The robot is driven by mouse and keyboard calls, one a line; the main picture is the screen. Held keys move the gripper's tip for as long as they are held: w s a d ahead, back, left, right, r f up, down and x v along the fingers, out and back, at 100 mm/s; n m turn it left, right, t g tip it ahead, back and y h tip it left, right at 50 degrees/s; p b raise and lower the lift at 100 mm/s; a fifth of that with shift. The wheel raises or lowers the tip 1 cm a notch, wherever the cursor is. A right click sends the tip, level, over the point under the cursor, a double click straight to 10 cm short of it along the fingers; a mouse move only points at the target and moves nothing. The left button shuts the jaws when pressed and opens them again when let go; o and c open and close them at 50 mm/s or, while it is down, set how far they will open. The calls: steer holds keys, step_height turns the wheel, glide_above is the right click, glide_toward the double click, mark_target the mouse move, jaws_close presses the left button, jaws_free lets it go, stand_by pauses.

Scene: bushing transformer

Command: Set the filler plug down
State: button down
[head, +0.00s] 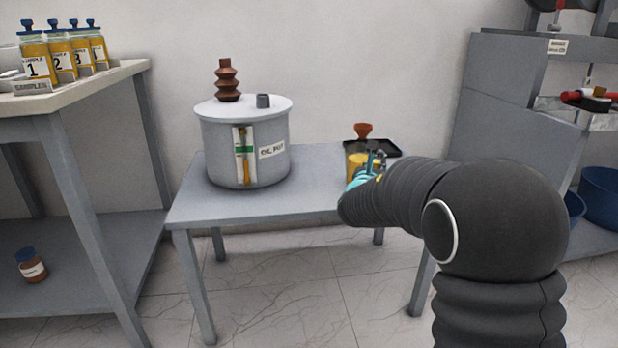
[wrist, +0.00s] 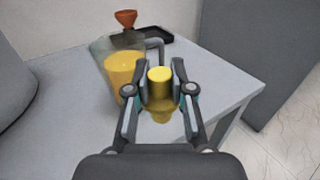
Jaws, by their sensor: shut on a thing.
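The filler plug (wrist: 160,92), a yellow cylinder with a narrower lower end, is upright between the two fingers of my gripper (wrist: 161,76) in the wrist view. My gripper is shut on it. The grey table top (wrist: 222,93) lies below and around it; I cannot tell the exact height of the plug above the table. In the head view my gripper (head: 371,172) is over the right part of the table (head: 250,207), mostly hidden by my arm, and the plug is hard to make out there.
A clear jug (wrist: 119,72) of yellow liquid stands close to the left finger. The oil pot (head: 222,150) stands at the table's left. Table space right of the plug is clear.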

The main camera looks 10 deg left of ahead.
steer(key=shift+y, duration=0.3)
steer(key=r, duration=0.1)
steer(key=a+r, duration=0.1)
steer(key=r, duration=0.1)
steer(key=shift+w+a+r, duration=0.3)
steer(key=shift+w+a, duration=0.05)
steer(key=shift+w, duration=0.05)
steer(key=a+f, duration=0.2)
steer(key=a, duration=0.2)
steer(key=w+a+f, duration=0.1)
steer(key=a+f, duration=0.1)
steer(key=a, duration=0.1)
steer(key=w+a+f, duration=0.1)
steer(key=a+f, duration=0.1)
steer(key=a, duration=0.2)
steer(key=shift+a+f, duration=0.15)
steer(key=shift+a, duration=0.2)
steer(key=shift+f+b, duration=0.6)
steer(key=shift+f, duration=1.4)
steer(key=shift+f, duration=0.15)
steer(key=c, duration=1)
jaws_free()
